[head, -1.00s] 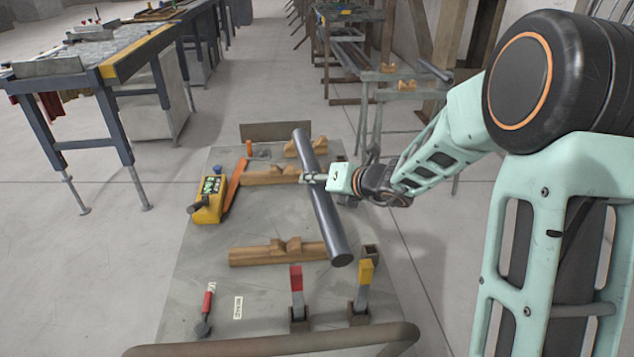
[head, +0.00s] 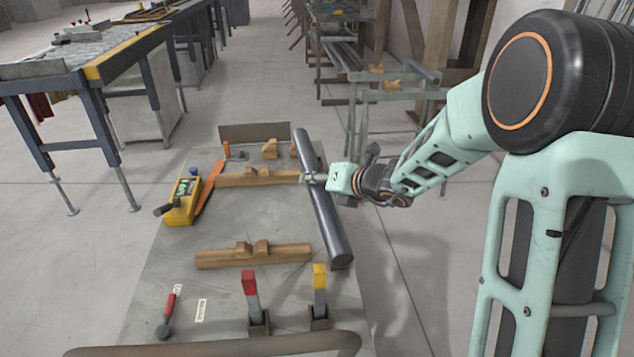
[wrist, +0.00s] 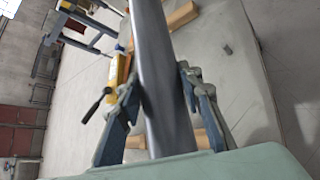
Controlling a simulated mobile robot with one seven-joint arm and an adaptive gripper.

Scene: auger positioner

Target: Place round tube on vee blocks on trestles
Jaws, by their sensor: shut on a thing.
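My gripper (head: 316,178) is shut on a long grey round tube (head: 328,220) near its middle. The tube runs lengthwise along the right edge of the cart's flat top and looks held above it; the exact height is hard to tell. In the wrist view the tube (wrist: 160,70) passes between the two fingers (wrist: 158,92). Trestles (head: 388,95) stand at the back right, with orange-brown vee blocks (head: 377,69) on top.
The cart top (head: 225,225) carries wooden cradles (head: 253,255), a yellow control box (head: 182,203), a red-handled clamp (head: 251,292) and a yellow-handled one (head: 320,285). A workbench (head: 100,65) stands at left. Open floor lies between cart and trestles.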

